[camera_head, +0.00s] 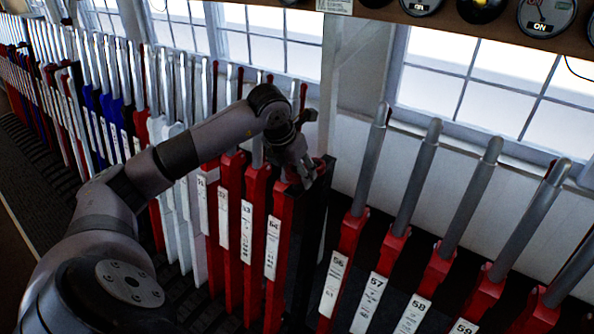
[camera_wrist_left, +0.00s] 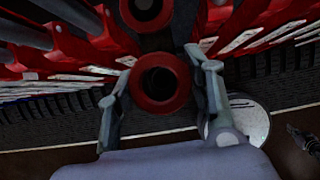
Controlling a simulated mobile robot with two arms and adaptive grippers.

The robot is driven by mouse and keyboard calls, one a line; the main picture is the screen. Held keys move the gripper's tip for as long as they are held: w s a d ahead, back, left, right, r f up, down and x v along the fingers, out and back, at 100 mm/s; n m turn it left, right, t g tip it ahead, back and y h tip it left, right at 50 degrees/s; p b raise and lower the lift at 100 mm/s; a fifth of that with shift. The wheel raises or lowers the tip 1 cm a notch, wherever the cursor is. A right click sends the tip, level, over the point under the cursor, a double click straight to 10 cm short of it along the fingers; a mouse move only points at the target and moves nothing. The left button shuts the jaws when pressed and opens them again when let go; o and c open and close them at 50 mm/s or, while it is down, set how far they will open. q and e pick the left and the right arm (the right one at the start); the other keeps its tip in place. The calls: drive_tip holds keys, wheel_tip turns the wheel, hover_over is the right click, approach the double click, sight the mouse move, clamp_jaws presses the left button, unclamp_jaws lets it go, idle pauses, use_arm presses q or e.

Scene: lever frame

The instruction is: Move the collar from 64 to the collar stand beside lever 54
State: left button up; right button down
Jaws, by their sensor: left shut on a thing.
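My left gripper (camera_head: 303,172) is over the tops of the red lever with the plate that seems to read 54 (camera_head: 272,248) and the dark post (camera_head: 313,215) just right of it, which looks like the collar stand. In the left wrist view its two fingers are shut on a red ring-shaped collar (camera_wrist_left: 160,104), with a dark hole in its middle. A second red ring (camera_wrist_left: 146,24) shows just beyond it. I cannot tell whether the held collar sits on the post or above it. Lever 64 is not clearly identifiable.
Red levers with plates such as 57 (camera_head: 370,300) stand to the right, with grey handles leaning up. More red, white and blue levers line the left, close together. A shelf with round ON indicators (camera_head: 545,15) hangs above right. Windows are behind.

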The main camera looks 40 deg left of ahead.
use_arm(q)
drive_tip(key=shift+f+b, duration=1.2)
drive_tip(key=shift+f, duration=0.25)
drive_tip(key=shift+f, duration=0.1)
drive_tip(key=o, duration=1.1)
drive_tip(key=shift+o, duration=0.9)
drive_tip(key=shift+s+r, duration=0.2)
drive_tip(key=shift+r, duration=0.4)
drive_tip(key=p+v, duration=0.3)
drive_tip(key=v, duration=0.4)
drive_tip(key=shift+s+r, duration=0.2)
drive_tip(key=shift+r, duration=0.2)
